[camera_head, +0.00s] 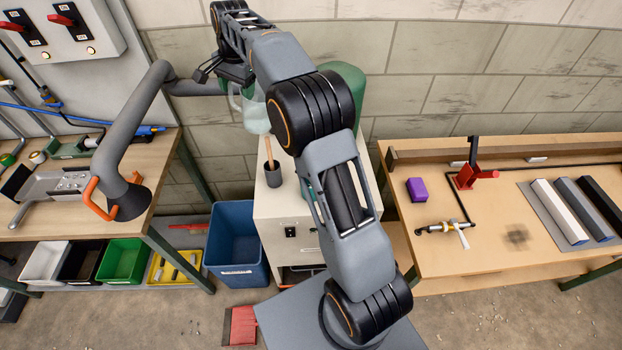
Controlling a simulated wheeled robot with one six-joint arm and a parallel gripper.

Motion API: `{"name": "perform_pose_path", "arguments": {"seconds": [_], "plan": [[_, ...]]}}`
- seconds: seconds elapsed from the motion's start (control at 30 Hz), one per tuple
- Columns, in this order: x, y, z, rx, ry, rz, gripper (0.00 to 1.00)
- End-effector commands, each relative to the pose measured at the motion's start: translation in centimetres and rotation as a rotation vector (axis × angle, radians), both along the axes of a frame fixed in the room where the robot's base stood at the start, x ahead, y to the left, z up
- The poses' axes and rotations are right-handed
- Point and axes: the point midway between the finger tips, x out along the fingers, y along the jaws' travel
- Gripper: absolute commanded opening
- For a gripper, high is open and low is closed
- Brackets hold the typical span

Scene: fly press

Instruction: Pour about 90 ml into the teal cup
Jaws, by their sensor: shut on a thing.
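A clear jug (255,115) with a pale greenish tint shows left of my arm's elbow, above the back of the white cabinet (291,213). My gripper (232,84) is at the jug's handle and shut on it. The jug looks roughly upright and its right side is hidden by my arm. How much liquid it holds is hard to tell. I cannot make out the teal cup clearly; my arm covers much of the cabinet top.
A dark pot (273,175) with a wooden stick stands on the cabinet. A large green rounded object (352,88) is behind my arm. A grey extraction arm (130,125) rises at left. A blue bin (235,238) is on the floor; a workbench (440,180) is at right.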

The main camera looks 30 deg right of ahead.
Motion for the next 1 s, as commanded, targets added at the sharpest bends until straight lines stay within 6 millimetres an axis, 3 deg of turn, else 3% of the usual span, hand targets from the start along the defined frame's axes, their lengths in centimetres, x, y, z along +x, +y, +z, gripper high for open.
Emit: {"name": "perform_pose_path", "arguments": {"seconds": [0.4, 1.0], "plan": [[0.8, 0.4, -1.6, -0.105, 0.147, 0.0, 0.18], [0.9, 0.4, -1.8, -0.125, 0.177, -0.002, 0.18]]}}
